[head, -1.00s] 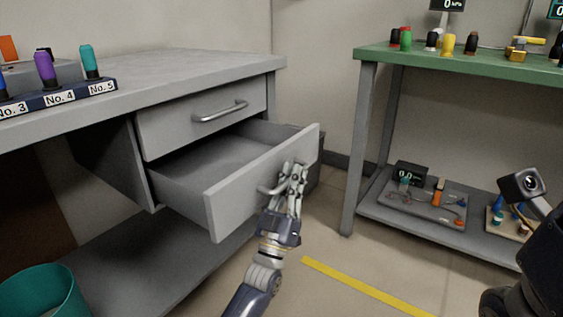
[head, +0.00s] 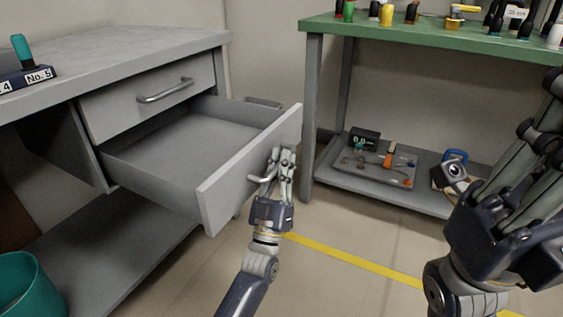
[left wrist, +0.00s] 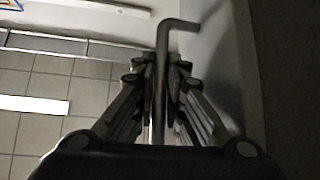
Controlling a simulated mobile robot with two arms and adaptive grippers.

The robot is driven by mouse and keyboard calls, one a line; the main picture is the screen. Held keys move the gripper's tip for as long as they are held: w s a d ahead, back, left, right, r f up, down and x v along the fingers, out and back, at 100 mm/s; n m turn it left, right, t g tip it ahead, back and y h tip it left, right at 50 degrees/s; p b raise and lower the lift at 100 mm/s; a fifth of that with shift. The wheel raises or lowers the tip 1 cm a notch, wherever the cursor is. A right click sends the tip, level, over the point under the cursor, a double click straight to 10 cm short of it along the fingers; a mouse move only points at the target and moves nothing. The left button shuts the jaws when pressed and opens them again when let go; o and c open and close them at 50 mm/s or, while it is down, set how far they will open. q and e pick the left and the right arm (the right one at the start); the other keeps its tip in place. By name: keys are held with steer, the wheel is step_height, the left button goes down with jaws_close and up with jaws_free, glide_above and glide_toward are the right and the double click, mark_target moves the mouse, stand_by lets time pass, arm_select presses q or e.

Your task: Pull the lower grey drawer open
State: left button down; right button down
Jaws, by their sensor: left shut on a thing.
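The lower grey drawer (head: 232,183) stands far out from the desk in the head view, and its inside looks empty. My left gripper (head: 281,158) is shut on the drawer's metal handle (head: 260,179) at the front panel. In the left wrist view the handle (left wrist: 161,85) runs between the two fingers of my left gripper (left wrist: 165,80), with its bent end beside the drawer front. My right gripper (head: 530,140) is large at the right edge of the head view, away from the drawer; its fingertips are not clear.
The closed upper drawer (head: 150,95) sits above the open one. A green-topped bench (head: 400,32) stands to the right, with a lower shelf (head: 340,182) holding a tray of parts. A teal bin (head: 30,290) is at lower left. Floor with a yellow line (head: 350,258) is clear.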

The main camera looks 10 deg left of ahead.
arm_select(q)
steer(key=c, duration=1.9)
jaws_free()
steer(key=shift+f, duration=0.1)
steer(key=v, duration=1.2)
